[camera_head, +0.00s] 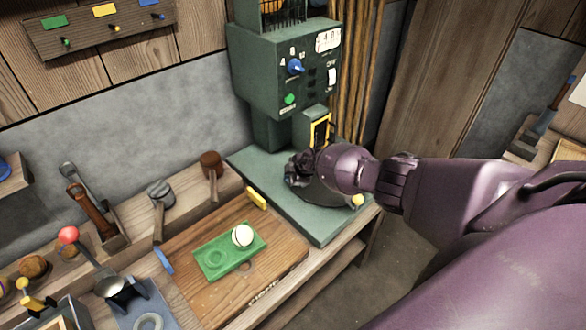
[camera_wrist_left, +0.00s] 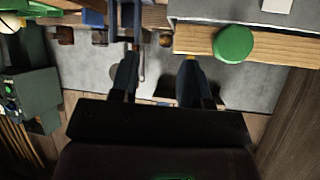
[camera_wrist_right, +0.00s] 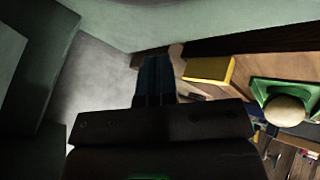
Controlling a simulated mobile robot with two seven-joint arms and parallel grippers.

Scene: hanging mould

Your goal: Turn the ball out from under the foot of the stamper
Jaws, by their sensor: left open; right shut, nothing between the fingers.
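The green stamper (camera_head: 283,75) stands at the back with its column over a green base (camera_head: 318,228). A dark round plate (camera_head: 325,194) lies on that base, with a small yellow knob (camera_head: 358,200) at its edge. My right gripper (camera_head: 293,172) is shut and empty, low over the plate's left side; its fingers also show in the right wrist view (camera_wrist_right: 156,78). My arm hides the space under the stamper's foot, and I see no ball there. A cream ball (camera_head: 242,235) sits on a green mould (camera_head: 215,262). My left gripper (camera_wrist_left: 160,75) is open and empty.
The mould lies on a wooden board (camera_head: 285,262), with a yellow block (camera_head: 257,198) at the board's back edge. Mallets (camera_head: 211,165), a red-knobbed lever (camera_head: 69,235) and a metal cup stand left. The board's front right is clear.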

